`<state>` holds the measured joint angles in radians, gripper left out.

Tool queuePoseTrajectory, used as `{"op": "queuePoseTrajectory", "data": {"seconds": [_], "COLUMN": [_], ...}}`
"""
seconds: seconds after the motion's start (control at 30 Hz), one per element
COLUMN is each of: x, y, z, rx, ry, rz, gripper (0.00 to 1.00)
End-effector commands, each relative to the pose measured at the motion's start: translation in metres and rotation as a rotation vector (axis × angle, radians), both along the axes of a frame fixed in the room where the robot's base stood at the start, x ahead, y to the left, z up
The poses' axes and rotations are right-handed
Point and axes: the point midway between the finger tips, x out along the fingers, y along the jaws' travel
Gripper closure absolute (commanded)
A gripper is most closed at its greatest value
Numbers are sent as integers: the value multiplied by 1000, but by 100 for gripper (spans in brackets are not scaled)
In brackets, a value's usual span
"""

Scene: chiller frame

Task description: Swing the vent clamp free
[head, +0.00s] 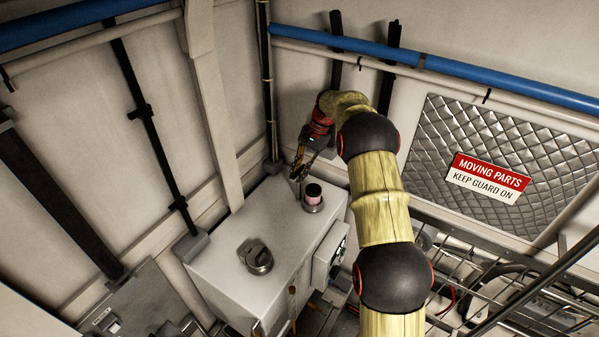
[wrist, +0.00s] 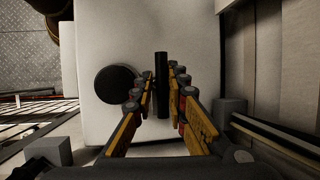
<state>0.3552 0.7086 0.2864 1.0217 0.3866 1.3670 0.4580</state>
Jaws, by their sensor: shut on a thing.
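A fitting with a dark round cap and a pinkish body (head: 313,195) stands near the far right corner of the pale box top; its cap (wrist: 115,83) is left of my fingers in the wrist view. My gripper (head: 299,172) reaches down beside this fitting. In the wrist view, my gripper (wrist: 161,88) is shut on a slim dark bar (wrist: 161,70), which appears to be the vent clamp's handle. Its join to the fitting is hidden. A second round metal fitting (head: 259,260) sits apart, nearer the front of the box.
The pale box (head: 225,255) has free room on its top between the fittings. Walls with a dark upright pipe (head: 265,80) rise close behind my gripper. A metal rack (head: 480,250) and a quilted panel with a warning sign (head: 488,178) are at the right.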

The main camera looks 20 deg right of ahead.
Motion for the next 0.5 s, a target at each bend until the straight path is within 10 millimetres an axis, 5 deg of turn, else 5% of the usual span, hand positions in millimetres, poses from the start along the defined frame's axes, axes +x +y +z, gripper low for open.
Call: {"op": "queuePoseTrajectory", "data": {"seconds": [0.43, 0.47, 0.5], "x": [7, 7, 7], "y": [0, 0, 0], "z": [8, 9, 9], "rx": [-5, -5, -5], "ry": [-22, -22, -22], "rz": [6, 6, 6], "gripper": [100, 84, 81]}}
